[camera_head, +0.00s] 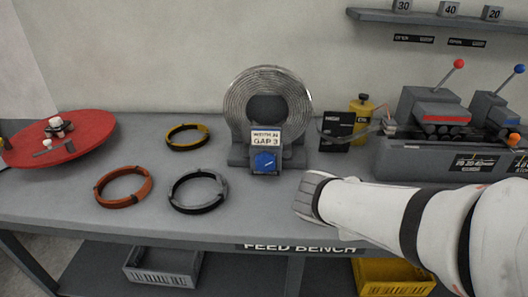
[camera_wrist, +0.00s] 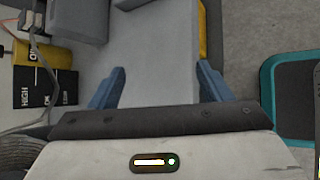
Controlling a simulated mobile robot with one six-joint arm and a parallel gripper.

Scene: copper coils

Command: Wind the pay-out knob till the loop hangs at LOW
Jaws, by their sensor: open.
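A blue knob (camera_head: 265,161) is on the front of the grey coil stand (camera_head: 238,156), under a sign that seems to read "WIDTH IN GAP 3". A wound metal coil (camera_head: 240,100) stands upright above it. A black gauge plate (camera_head: 336,131) stands right of the coil; HIGH is readable, and it also shows in the wrist view (camera_wrist: 30,92). A thin strip (camera_head: 372,133) runs near the plate; its hanging height is unclear. My gripper (camera_wrist: 160,88) is open and empty, with blue fingers apart over the bench. In the head view its fingers are hidden, right of the knob.
Orange (camera_head: 123,187), yellow (camera_head: 187,137) and grey-black (camera_head: 198,191) rings lie on the bench left of the stand. A red disc (camera_head: 75,150) is at far left. A yellow bottle (camera_head: 361,110) and a lever machine (camera_head: 435,150) stand at the right.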

